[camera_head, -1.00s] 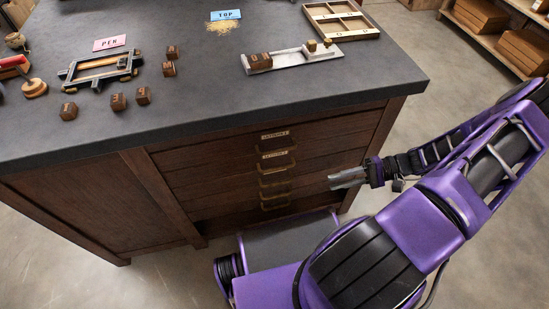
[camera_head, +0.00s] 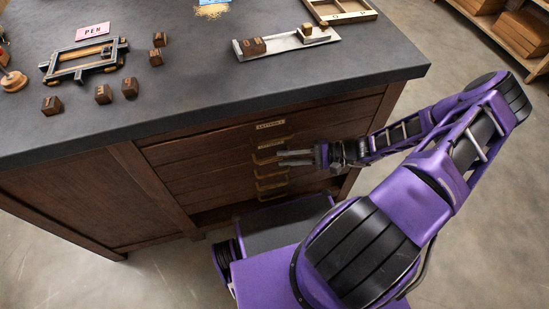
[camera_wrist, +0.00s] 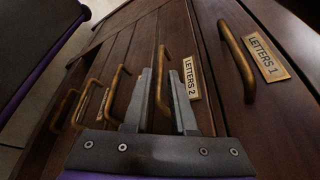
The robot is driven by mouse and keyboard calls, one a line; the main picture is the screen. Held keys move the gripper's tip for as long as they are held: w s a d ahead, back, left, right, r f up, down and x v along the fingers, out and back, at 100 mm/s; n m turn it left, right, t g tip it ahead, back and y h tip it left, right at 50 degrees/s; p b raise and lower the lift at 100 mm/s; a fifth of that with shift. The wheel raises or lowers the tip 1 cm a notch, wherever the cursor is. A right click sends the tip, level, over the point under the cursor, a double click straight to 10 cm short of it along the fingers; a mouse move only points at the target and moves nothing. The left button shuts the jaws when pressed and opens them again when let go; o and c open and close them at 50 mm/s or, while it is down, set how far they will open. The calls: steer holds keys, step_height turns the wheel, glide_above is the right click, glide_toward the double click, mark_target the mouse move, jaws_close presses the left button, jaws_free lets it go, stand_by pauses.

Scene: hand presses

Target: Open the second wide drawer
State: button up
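The second wide drawer, labelled LETTERS 2 (camera_wrist: 191,78), is shut in the cabinet front. Its brass handle (camera_wrist: 162,88) shows in the wrist view, and in the head view it is the second handle down (camera_head: 264,159). My gripper (camera_head: 281,158) is open in front of this drawer. In the wrist view its two grey fingers (camera_wrist: 161,92) stand apart, one on each side of the handle. I cannot tell whether either finger touches it.
The LETTERS 1 drawer handle (camera_wrist: 237,62) is on one side, and several lower handles (camera_wrist: 118,92) are on the other. The dark worktop (camera_head: 210,95) overhangs the drawers and holds small blocks, a frame and a tray. Bare floor lies right of the cabinet.

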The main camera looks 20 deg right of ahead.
mark_target(279, 158)
steer(key=shift+x, duration=2)
jaws_close()
